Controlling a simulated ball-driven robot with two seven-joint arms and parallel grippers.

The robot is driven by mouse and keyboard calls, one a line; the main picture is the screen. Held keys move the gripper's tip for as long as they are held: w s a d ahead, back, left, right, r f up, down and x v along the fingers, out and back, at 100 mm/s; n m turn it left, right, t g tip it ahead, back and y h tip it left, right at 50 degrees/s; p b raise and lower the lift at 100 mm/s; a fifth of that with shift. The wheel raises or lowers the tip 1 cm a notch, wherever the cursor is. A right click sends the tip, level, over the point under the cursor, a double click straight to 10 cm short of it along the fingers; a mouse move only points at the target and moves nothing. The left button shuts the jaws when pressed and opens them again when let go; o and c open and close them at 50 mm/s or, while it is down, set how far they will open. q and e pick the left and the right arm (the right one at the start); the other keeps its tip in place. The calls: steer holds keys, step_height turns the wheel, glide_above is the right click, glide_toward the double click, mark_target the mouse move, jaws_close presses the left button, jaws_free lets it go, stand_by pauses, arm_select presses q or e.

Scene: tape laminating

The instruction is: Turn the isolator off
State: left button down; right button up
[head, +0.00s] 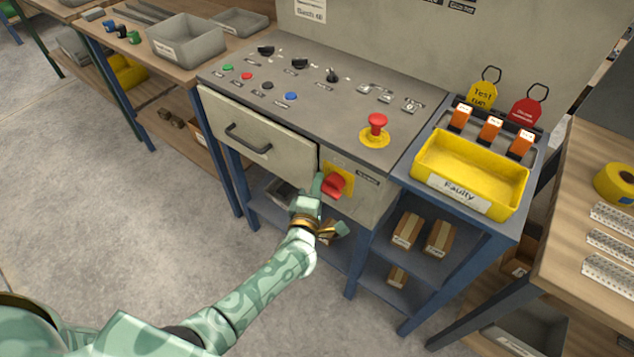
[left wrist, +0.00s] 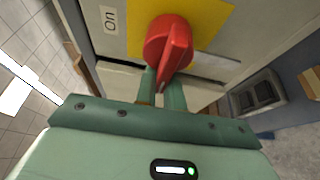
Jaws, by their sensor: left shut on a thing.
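The isolator is a red rotary handle (head: 334,184) on a yellow plate (head: 345,172) on the front of the grey control desk, right of the drawer. In the left wrist view the red handle (left wrist: 168,48) sits on the yellow plate (left wrist: 218,22), with an "On" label (left wrist: 110,19) to its left. My left gripper (head: 319,188) is at the handle. In the left wrist view the fingers of the left gripper (left wrist: 163,82) are shut on the lower end of the handle's grip. My right gripper is not in view.
A red mushroom button (head: 377,122) stands on the desk top above the isolator. A drawer handle (head: 248,138) sticks out at the left. A yellow "Faulty" tray (head: 470,174) is on the right, above shelves with boxes (head: 407,231). Open floor lies at the left.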

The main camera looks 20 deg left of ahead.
arm_select(q)
steer(key=shift+s+d+f, duration=0.25)
steer(key=shift+d+f, duration=0.05)
steer(key=shift+f, duration=0.05)
steer(key=c, duration=1.6)
jaws_free()
steer(key=shift+o, duration=0.5)
steer(key=shift+w, duration=0.1)
steer(key=shift+r, duration=0.2)
steer(key=shift+w+r, duration=0.1)
steer(key=s+d+p, duration=0.1)
steer(key=s+p, duration=0.2)
steer(key=s, duration=1.3)
steer(key=shift+s, duration=0.15)
steer(key=shift+d, duration=0.1)
